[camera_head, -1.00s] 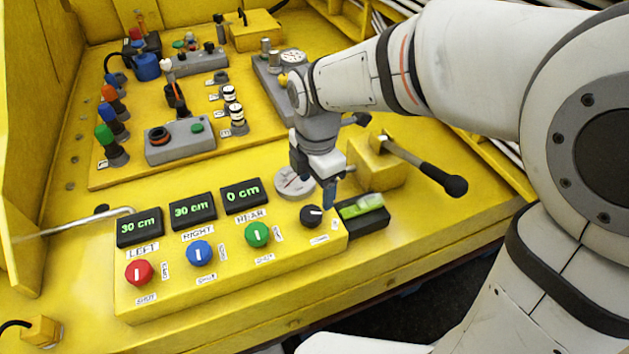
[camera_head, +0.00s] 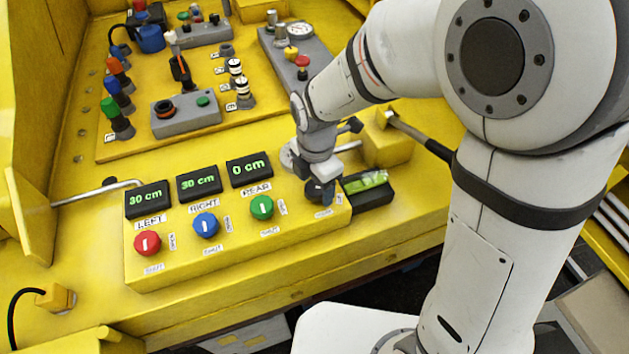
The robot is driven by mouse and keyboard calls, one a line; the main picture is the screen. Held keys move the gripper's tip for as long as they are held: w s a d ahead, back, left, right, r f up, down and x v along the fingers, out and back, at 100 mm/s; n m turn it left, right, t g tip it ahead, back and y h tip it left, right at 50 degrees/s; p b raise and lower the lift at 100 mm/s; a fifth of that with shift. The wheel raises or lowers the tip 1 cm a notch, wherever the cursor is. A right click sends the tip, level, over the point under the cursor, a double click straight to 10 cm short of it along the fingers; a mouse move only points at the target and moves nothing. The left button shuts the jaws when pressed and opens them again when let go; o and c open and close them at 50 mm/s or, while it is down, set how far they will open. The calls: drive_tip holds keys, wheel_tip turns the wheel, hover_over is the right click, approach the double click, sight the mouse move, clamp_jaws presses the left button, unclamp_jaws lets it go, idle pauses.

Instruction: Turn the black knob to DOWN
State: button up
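The black knob (camera_head: 313,189) sits at the right end of the yellow control box (camera_head: 215,250), right of the green knob. It is mostly hidden behind the fingers of my gripper (camera_head: 321,192). My gripper points down right at the knob, with its fingertips around or just in front of it. I cannot tell whether the fingers touch or grip it. The label beside the knob is too small and covered to read.
Red (camera_head: 147,243), blue (camera_head: 206,225) and green (camera_head: 262,207) knobs line the box below displays reading 30 cm, 30 cm and 0 cm. A level (camera_head: 366,182) in a black holder is close right of my gripper. A black-handled lever (camera_head: 425,142) stands behind it.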

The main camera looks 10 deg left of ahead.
drive_tip(key=c, duration=1)
drive_tip(key=shift+o, duration=0.2)
drive_tip(key=shift+m, duration=0.4)
drive_tip(key=shift+f+m+b, duration=0.1)
drive_tip(key=shift+m+b, duration=0.5)
drive_tip(key=shift+m, duration=0.3)
drive_tip(key=m+b, duration=0.1)
drive_tip(key=m, duration=0.2)
drive_tip(key=shift+m, duration=0.4)
drive_tip(key=m+b, duration=0.1)
drive_tip(key=m, duration=0.4)
drive_tip(key=shift+m, duration=0.4)
drive_tip(key=o, duration=1)
